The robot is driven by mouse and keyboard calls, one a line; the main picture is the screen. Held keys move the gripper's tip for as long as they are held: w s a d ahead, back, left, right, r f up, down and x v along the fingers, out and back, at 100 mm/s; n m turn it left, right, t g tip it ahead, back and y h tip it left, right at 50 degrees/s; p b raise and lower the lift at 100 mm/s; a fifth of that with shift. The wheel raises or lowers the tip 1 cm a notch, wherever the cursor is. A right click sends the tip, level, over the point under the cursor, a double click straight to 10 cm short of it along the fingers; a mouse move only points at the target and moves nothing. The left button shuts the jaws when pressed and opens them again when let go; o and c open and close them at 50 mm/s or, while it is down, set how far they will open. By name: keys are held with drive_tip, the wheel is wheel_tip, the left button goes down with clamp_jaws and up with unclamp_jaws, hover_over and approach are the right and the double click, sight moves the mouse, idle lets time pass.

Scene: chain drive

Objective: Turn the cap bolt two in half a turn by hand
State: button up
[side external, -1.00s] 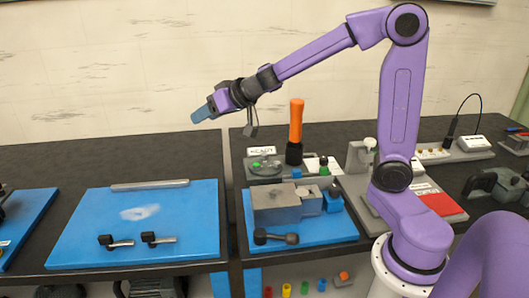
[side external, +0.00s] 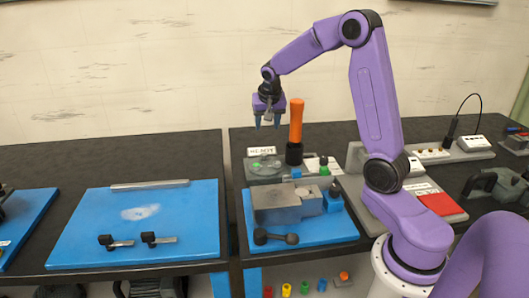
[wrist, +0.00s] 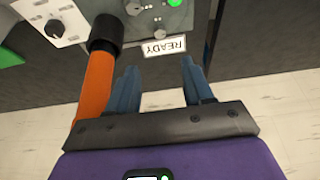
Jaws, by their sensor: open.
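My gripper (side external: 267,123) points down above and behind the panel with the READY sign, left of the orange handle. In the wrist view its two blue fingers (wrist: 160,68) are spread apart with nothing between them. Two small pieces with black heads and grey shanks, the left one (side external: 115,242) and the right one (side external: 160,239), lie on the left blue mat. They look bolt-like, but I cannot tell which is cap bolt two. A grey block (side external: 277,207) sits on the right blue mat; no bolt on it can be made out.
The orange handle (side external: 296,120) stands upright in a black collar close to my gripper; it also shows in the wrist view (wrist: 97,85). The READY sign (side external: 262,151) tops a grey panel. A black-knobbed lever (side external: 275,238) lies before the block. The left mat (side external: 90,215) is mostly clear.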

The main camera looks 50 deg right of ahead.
sight(264, 154)
drive_tip(key=x, duration=1.5)
drive_tip(key=shift+f, duration=0.15)
clamp_jaws()
